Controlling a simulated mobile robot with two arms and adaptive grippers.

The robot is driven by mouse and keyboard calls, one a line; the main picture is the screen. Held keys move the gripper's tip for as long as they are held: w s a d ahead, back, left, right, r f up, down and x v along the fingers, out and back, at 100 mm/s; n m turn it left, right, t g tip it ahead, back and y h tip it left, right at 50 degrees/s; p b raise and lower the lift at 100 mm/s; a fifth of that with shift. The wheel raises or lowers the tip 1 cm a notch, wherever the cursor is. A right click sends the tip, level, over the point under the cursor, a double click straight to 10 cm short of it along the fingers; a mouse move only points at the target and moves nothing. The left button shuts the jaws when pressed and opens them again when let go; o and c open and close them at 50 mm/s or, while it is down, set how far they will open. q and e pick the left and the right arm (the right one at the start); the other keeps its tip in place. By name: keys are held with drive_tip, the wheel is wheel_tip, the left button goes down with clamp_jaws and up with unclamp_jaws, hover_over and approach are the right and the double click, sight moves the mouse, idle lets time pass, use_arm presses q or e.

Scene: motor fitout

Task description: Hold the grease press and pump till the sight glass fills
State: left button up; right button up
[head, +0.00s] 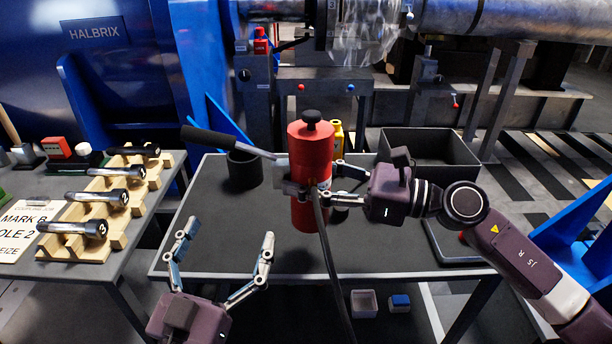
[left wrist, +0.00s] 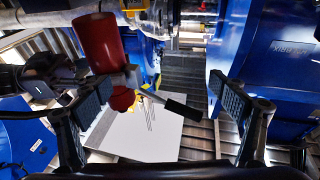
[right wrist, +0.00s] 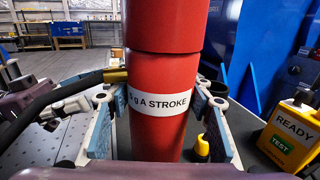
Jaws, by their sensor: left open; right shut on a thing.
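The grease press (head: 310,165) is a red upright cylinder with a black knob on top, held over the table. Its pump lever with a black grip (head: 220,141) sticks out to the left. A hose (head: 328,265) hangs from it. My right gripper (head: 312,188) is shut around the press body; in the right wrist view its fingers flank the press (right wrist: 160,125) at a white label reading "A STROKE". My left gripper (head: 222,250) is open and empty, below and left of the press. The left wrist view shows the black lever grip (left wrist: 183,109) between its spread fingers. I cannot make out a sight glass.
A dark table (head: 230,215) holds a black cup (head: 244,170), an open dark bin (head: 430,150) and a yellow bottle (head: 337,138). A side table at left carries several bolts (head: 98,196) on a wooden rack. Blue machinery (head: 110,90) stands behind.

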use_arm(q)
drive_tip(key=shift+s+r+t+h+b, duration=0.2)
drive_tip(key=shift+s+r+t, duration=0.15)
drive_tip(key=shift+r, duration=0.4)
drive_tip(key=shift+s+r+t+h+b, duration=0.1)
drive_tip(key=shift+s+r+t+h, duration=0.1)
drive_tip(key=shift+r+t, duration=0.45)
drive_tip(key=shift+s+r+t+h+b, duration=0.2)
drive_tip(key=shift+s+r, duration=0.1)
drive_tip(key=shift+r, duration=0.6)
use_arm(e)
drive_tip(key=shift+f, duration=0.25)
use_arm(q)
drive_tip(key=shift+s+r+t, duration=0.35)
drive_tip(key=shift+s+r, duration=0.05)
drive_tip(key=shift+r, duration=0.2)
drive_tip(key=shift+s+r+t, duration=0.35)
drive_tip(key=shift+r, duration=0.25)
use_arm(e)
drive_tip(key=shift+f, duration=0.3)
use_arm(q)
drive_tip(key=shift+s+r+b, duration=0.15)
drive_tip(key=shift+r+b, duration=0.1)
drive_tip(key=shift+b, duration=0.05)
use_arm(e)
drive_tip(key=shift+f, duration=0.1)
